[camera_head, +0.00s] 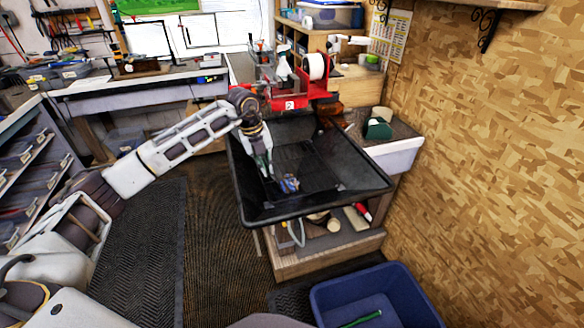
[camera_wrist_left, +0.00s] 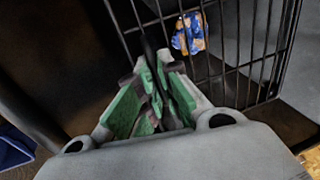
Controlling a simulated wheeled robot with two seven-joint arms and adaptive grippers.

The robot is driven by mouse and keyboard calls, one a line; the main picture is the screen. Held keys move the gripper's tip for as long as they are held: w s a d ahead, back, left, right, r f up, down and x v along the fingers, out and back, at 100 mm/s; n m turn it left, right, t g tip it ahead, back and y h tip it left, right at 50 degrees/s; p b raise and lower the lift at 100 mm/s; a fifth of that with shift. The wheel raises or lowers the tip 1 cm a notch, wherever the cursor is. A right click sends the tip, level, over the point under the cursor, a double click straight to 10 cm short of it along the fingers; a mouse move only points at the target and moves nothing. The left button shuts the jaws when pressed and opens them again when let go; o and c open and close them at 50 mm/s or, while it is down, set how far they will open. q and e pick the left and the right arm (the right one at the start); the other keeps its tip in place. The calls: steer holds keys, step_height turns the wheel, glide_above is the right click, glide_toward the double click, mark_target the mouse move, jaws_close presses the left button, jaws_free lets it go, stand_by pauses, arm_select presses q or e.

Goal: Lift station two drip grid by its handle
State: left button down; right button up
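The drip grid (camera_wrist_left: 252,48), a rack of thin black bars, shows in the upper part of the left wrist view. In the head view it is hard to tell from the black tray (camera_head: 352,201) because both are dark. A dark upright strip, seemingly the grid's handle (camera_wrist_left: 149,48), runs in between my left fingertips. My left gripper (camera_head: 266,168) reaches down into the tray; its green-padded fingers (camera_wrist_left: 153,82) are close together on that strip. Whether the grid is clear of the tray floor cannot be told. My right gripper is not in view.
A small blue and orange item (camera_head: 289,184) lies in the tray close to the gripper, behind the bars in the wrist view (camera_wrist_left: 188,33). A red stand marked 2 (camera_head: 289,104) is behind the tray. A blue bin (camera_head: 375,290) stands in front; a wood-chip wall (camera_head: 490,140) is at right.

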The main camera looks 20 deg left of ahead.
arm_select(q)
steer(key=shift+r, duration=0.15)
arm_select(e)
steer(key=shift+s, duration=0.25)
arm_select(q)
steer(key=shift+r, duration=0.5)
step_height(320, 180, up, 8)
steer(key=shift+f+b, duration=0.25)
steer(key=shift+b, duration=0.2)
steer(key=shift+r, duration=0.6)
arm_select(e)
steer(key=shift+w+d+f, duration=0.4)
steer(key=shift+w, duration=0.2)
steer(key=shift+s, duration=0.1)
